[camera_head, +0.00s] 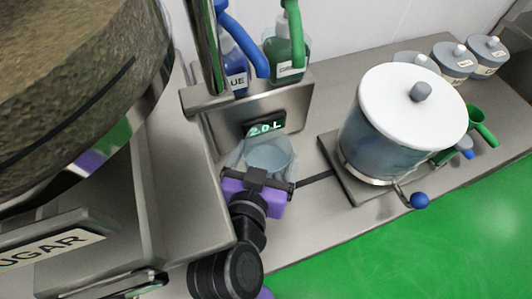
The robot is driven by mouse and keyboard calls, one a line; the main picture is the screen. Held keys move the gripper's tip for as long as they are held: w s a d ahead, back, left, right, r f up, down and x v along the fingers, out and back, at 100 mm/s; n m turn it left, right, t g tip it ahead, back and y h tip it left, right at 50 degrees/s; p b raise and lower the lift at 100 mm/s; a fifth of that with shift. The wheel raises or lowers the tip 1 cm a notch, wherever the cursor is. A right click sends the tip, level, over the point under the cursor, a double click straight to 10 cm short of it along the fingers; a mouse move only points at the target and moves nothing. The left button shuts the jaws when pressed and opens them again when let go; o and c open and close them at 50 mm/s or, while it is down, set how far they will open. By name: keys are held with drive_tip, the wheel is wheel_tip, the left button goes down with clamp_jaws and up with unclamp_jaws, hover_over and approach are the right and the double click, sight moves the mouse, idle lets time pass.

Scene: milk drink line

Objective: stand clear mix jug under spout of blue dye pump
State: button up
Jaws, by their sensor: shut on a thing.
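The clear mix jug (268,154) is a see-through vessel standing or held in front of the metal pump housing. My gripper (262,180), black and purple, is shut on its near side. The blue dye pump (235,76) is a blue bottle with a label partly hidden, showing "UE". Its blue spout (247,43) curves forward and down, its tip above and slightly left of the jug in the picture. I cannot tell whether the jug is directly under it, or whether its base touches the counter.
A green pump (284,50) stands right of the blue one. A lit display (264,126) reads 2.0 L. A white-lidded tank (400,125) with a blue-knobbed lever stands to the right. A large bulky container (65,90) and a sugar-labelled unit (55,249) fill the left.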

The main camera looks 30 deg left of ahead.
drive_tip(key=o, duration=1.8)
drive_tip(key=shift+f, duration=0.1)
drive_tip(key=shift+o, duration=0.2)
drive_tip(key=v, duration=1.2)
drive_tip(key=shift+b, duration=0.3)
